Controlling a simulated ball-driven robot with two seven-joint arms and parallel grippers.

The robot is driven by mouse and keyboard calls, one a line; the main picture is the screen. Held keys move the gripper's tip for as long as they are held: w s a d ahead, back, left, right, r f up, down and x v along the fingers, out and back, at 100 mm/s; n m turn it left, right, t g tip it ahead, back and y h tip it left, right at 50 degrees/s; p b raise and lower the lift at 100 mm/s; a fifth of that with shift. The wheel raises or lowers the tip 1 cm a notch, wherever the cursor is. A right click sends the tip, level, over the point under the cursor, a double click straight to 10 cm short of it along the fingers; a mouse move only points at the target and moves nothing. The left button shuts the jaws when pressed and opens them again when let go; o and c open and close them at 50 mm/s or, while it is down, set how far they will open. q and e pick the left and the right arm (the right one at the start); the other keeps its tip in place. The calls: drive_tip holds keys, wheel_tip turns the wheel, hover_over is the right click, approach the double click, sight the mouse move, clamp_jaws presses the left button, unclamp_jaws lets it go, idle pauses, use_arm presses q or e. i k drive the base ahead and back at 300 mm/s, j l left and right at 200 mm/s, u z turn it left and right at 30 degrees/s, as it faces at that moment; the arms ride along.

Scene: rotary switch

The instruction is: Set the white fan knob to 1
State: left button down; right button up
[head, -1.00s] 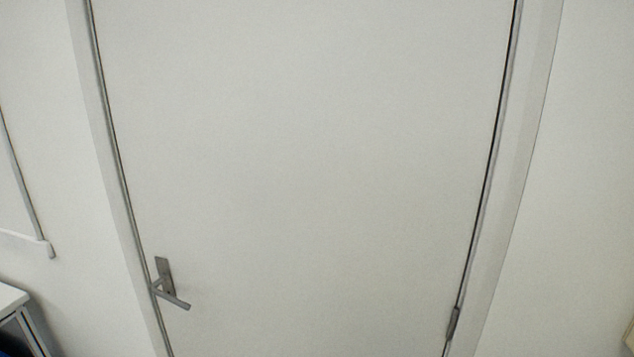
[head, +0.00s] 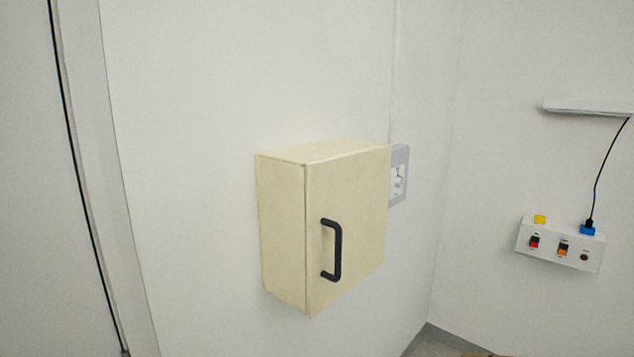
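I cannot make out a white fan knob for certain in the head view. A grey-framed wall plate (head: 400,152) with a pale face and small dark marks shows just right of the cream cabinet, which may hide part of it. The marks are too small to read. A white box (head: 590,262) on the right wall carries small switches and a small round reddish-brown part. Neither of my grippers is in view.
A cream cabinet (head: 350,190) with a black handle (head: 338,250) sticks out from the wall, its door shut. A white shelf (head: 590,107) is on the right wall, with a black cable (head: 600,175) running down to a blue plug (head: 587,229). A door edge is at left.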

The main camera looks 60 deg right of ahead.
sight(399, 182)
drive_tip(key=z, duration=2.3)
drive_tip(key=i+l+u, duration=0.1)
drive_tip(key=l, duration=0.25)
drive_tip(key=i+l+u, duration=0.1)
drive_tip(key=i+l, duration=0.4)
drive_tip(key=l, duration=0.2)
drive_tip(key=i+l+u, duration=0.15)
drive_tip(key=l, duration=0.2)
drive_tip(key=i+l+u, duration=0.1)
drive_tip(key=l, duration=0.25)
drive_tip(key=i+l+u, duration=0.1)
drive_tip(key=i+l, duration=0.15)
drive_tip(key=l, duration=0.15)
drive_tip(key=i+l, duration=0.1)
drive_tip(key=l, duration=0.3)
drive_tip(key=i+l+u, duration=0.15)
drive_tip(key=l, duration=0.25)
